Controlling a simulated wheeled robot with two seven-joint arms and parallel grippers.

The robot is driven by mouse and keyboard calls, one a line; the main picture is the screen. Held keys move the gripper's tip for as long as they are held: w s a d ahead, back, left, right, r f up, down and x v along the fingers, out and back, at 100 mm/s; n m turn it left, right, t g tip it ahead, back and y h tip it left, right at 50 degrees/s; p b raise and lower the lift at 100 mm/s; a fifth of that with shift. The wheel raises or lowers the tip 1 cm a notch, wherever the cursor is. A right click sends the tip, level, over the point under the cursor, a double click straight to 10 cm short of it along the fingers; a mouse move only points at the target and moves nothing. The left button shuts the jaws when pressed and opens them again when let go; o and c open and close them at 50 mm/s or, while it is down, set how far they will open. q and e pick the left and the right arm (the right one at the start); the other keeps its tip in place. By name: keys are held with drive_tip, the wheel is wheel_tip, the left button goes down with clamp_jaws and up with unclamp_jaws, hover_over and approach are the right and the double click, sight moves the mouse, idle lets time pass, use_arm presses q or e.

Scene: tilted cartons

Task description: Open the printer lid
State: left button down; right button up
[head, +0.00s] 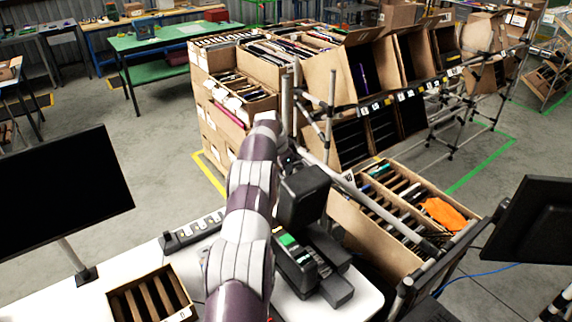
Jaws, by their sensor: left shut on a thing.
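The black printer (325,252) stands on the white table, right of my left arm. Its lid (304,195) is raised and stands up above the body. Green and light parts show inside the opened printer. My left arm crosses the picture from the bottom centre and partly covers the printer's left side. My left gripper (290,160) is at the upper edge of the raised lid and shut on it; its fingertips are mostly hidden behind the arm and lid. My right gripper is not in view.
A cardboard tray with dividers (185,290) and a black monitor (65,190) are on the left. A tube rack with tilted cartons (400,220) stands close behind and right of the printer. Another dark screen (535,222) is at right.

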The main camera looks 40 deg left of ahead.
use_arm(q)
drive_tip(key=shift+s+d+f, duration=0.1)
drive_tip(key=shift+s+f, duration=0.15)
drive_tip(key=shift+f, duration=0.4)
drive_tip(key=c, duration=1.1)
unclamp_jaws()
drive_tip(key=shift+c, duration=0.2)
drive_tip(key=shift+w+a+r, duration=0.15)
drive_tip(key=shift+w+a, duration=0.1)
drive_tip(key=p+v, duration=0.1)
drive_tip(key=v, duration=1.1)
drive_tip(key=shift+r+p, duration=0.3)
drive_tip(key=shift+p, duration=0.05)
